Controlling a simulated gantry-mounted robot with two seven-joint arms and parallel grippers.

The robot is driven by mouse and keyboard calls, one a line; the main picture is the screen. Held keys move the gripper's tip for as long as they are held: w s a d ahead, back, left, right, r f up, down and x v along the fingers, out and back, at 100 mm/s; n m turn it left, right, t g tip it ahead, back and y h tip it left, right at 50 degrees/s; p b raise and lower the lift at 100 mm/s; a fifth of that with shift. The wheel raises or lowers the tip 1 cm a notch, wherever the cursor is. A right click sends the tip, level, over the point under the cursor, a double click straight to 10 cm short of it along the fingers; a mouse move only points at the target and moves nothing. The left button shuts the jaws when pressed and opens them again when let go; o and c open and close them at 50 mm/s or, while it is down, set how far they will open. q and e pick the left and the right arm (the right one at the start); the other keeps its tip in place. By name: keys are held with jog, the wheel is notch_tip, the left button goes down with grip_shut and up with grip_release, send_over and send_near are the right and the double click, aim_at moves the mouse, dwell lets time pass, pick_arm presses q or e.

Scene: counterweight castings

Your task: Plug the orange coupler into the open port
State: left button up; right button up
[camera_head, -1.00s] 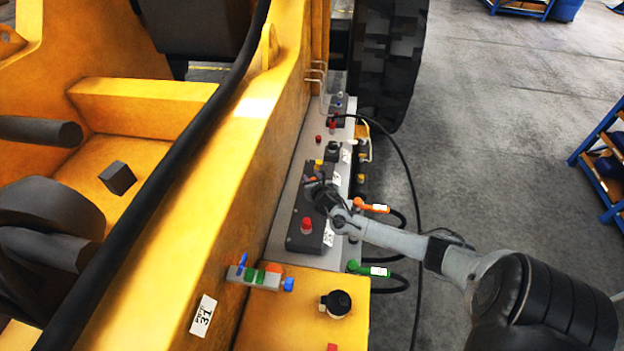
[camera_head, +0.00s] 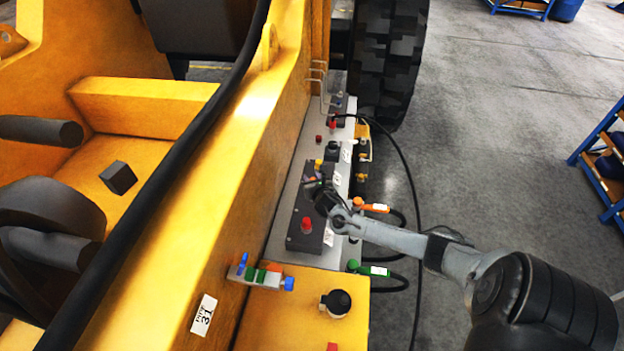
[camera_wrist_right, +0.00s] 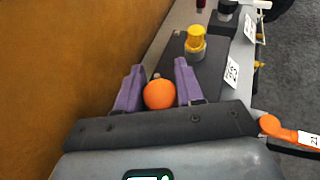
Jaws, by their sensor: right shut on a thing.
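The orange coupler (camera_head: 372,207) sits at the right side of the grey panel, with a white tag and a black hose behind it. It also shows at the right edge of the right wrist view (camera_wrist_right: 284,130), apart from my gripper. My right gripper (camera_head: 318,186) is over the dark control box (camera_head: 297,240). In the right wrist view its purple fingers (camera_wrist_right: 160,85) are shut on a round orange knob (camera_wrist_right: 159,94). I cannot make out which port is open. My left gripper is not in view.
A green coupler (camera_head: 370,269) with a hose is nearer me. A red button (camera_head: 306,225) and a yellow knob (camera_wrist_right: 195,38) stand on the dark box. A yellow machine wall (camera_head: 215,190) rises at left.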

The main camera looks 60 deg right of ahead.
jog(key=shift+f+b, duration=0.75)
jog(key=shift+f, duration=0.35)
jog(key=shift+f+b, duration=0.5)
jog(key=shift+f, duration=0.25)
jog(key=o, duration=1.2)
jog(key=shift+c, duration=0.2)
jog(key=shift+s+r, duration=0.1)
jog(key=shift+s+a+r, duration=0.1)
jog(key=shift+s+a, duration=0.05)
jog(key=shift+a, duration=0.05)
jog(key=p+v, duration=0.1)
jog(key=v, duration=0.9)
jog(key=shift+r, duration=0.1)
